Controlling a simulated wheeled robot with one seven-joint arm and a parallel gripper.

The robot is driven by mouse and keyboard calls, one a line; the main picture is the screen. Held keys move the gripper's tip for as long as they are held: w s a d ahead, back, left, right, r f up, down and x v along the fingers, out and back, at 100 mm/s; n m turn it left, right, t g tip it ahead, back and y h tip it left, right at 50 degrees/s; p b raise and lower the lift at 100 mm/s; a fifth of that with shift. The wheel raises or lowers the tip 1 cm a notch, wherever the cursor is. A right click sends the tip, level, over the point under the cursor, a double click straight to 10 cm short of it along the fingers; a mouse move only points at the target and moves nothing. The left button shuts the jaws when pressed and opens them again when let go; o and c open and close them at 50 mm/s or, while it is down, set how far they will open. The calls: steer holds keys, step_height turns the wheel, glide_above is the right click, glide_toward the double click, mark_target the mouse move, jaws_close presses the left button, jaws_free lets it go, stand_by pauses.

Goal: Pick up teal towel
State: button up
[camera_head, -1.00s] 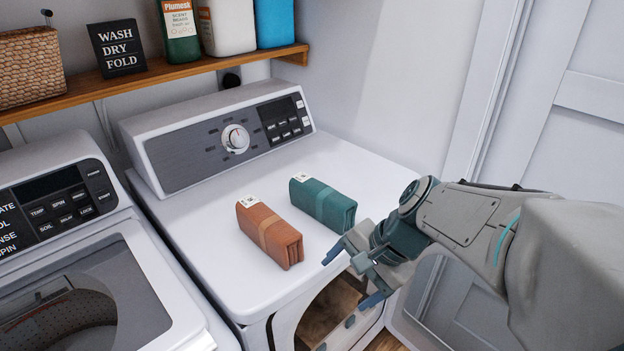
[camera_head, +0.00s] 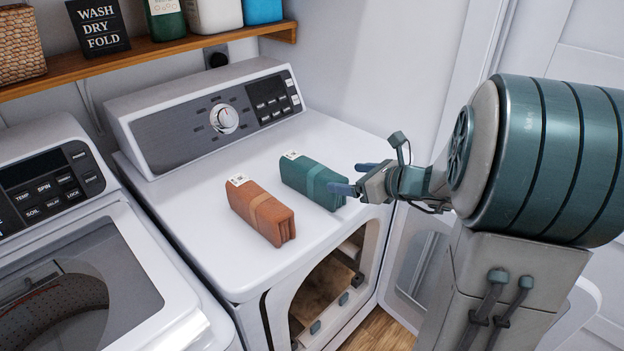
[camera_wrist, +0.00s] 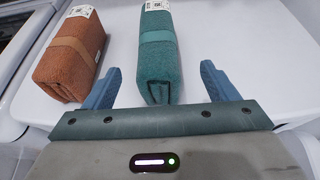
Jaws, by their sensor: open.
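The teal towel (camera_head: 313,180) is a folded bundle with a lighter band and a white tag, lying on top of the dryer near its right side. In the wrist view the teal towel (camera_wrist: 161,60) points at my gripper, its near end between the lines of the two fingers. My gripper (camera_head: 355,178) is open and empty, with blue fingertips at the towel's near right end. In the wrist view my gripper (camera_wrist: 158,86) has one finger on each side of that end, with gaps beside it. I cannot tell how far the fingers are above the dryer top.
A brown-orange towel (camera_head: 262,212) lies just left of the teal one, close to my left finger in the wrist view (camera_wrist: 72,55). The white dryer (camera_head: 200,245) has its door open below. The dryer's control panel (camera_head: 215,120) rises behind. A washer (camera_head: 190,320) stands left.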

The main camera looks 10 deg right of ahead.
mark_target(334, 176)
steer(key=x, duration=0.7)
steer(key=shift+a+f, duration=0.15)
steer(key=shift+a, duration=0.1)
steer(key=shift+c, duration=0.3)
steer(key=c, duration=1)
steer(key=shift+c, duration=1)
